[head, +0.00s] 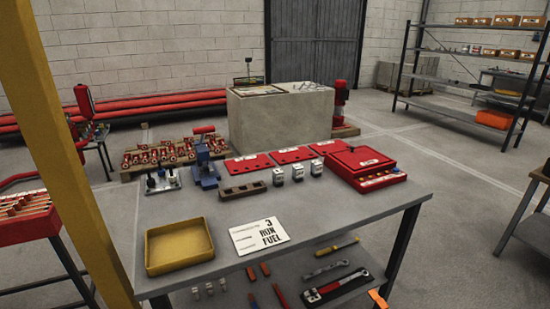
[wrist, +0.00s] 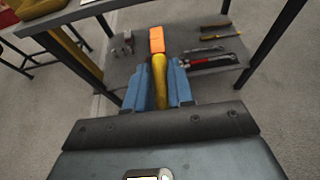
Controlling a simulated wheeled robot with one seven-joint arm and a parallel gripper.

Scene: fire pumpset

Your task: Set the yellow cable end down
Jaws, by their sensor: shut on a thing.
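The yellow cable end (wrist: 159,78) is between the blue fingers of my gripper (wrist: 160,82) in the wrist view. The gripper is shut on its yellow part, and a block-shaped orange tip (wrist: 157,40) sticks out beyond the fingers. The held piece is in front of the workbench's lower shelf (wrist: 128,72) in this view; I see no contact with the shelf. In the head view, a small orange piece (head: 377,298) shows at the bottom edge by the bench leg, probably the same tip. My gripper is not visible there.
The workbench (head: 330,217) carries a yellow tray (head: 178,245), a white card (head: 259,235), a blue vise (head: 205,168) and a red case (head: 362,165). Its lower shelf holds a red-handled tool (head: 335,285) and other tools. Bench legs stand on both sides in the wrist view.

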